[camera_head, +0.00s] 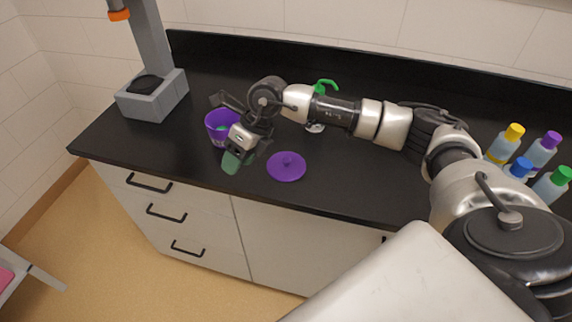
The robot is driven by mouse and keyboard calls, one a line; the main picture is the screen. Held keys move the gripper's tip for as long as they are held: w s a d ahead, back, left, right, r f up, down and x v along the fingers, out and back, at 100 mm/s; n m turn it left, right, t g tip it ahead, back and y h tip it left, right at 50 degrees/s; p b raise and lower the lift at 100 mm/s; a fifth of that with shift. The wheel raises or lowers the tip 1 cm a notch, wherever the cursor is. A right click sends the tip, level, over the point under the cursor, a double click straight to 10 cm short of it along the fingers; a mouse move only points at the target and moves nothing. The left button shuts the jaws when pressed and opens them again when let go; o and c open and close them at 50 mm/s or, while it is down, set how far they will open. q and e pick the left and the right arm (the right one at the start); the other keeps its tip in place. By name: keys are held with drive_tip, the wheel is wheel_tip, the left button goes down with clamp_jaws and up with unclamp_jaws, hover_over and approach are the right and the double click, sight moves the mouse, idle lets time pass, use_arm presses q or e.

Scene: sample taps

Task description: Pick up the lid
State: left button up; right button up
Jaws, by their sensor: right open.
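The purple lid (287,167), a round disc with a small knob, lies flat on the black counter near its front edge. My right gripper (228,131) reaches in from the right and is open, to the left of the lid and over the purple cup. The purple cup (219,120) stands upright on the counter, partly hidden by the gripper. A green translucent piece (232,163) shows just below the gripper; I cannot tell whether it touches it. My left gripper is out of view.
A grey stand (152,95) is at the counter's left end. A tap with a green handle (320,88) is behind my right arm. Several bottles with coloured caps (503,143) stand at the right. The black counter (340,175) is clear right of the lid.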

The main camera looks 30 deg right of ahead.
drive_tip(key=w+d+r+m+h, duration=0.15)
drive_tip(key=d+h, duration=0.45)
drive_tip(key=d, duration=0.7)
drive_tip(key=p, duration=0.1)
hover_over(286, 159)
drive_tip(key=shift+g, duration=0.4)
drive_tip(key=f, duration=0.4)
drive_tip(key=shift+w+d, duration=0.2)
drive_tip(key=f, duration=0.1)
drive_tip(key=f+p, duration=0.1)
drive_tip(key=f, duration=0.1)
drive_tip(key=f+p, duration=0.1)
drive_tip(key=f, duration=0.1)
drive_tip(key=shift+s+a, duration=0.15)
drive_tip(key=shift+s, duration=0.1)
drive_tip(key=shift+f, duration=0.4)
drive_tip(key=c, duration=1)
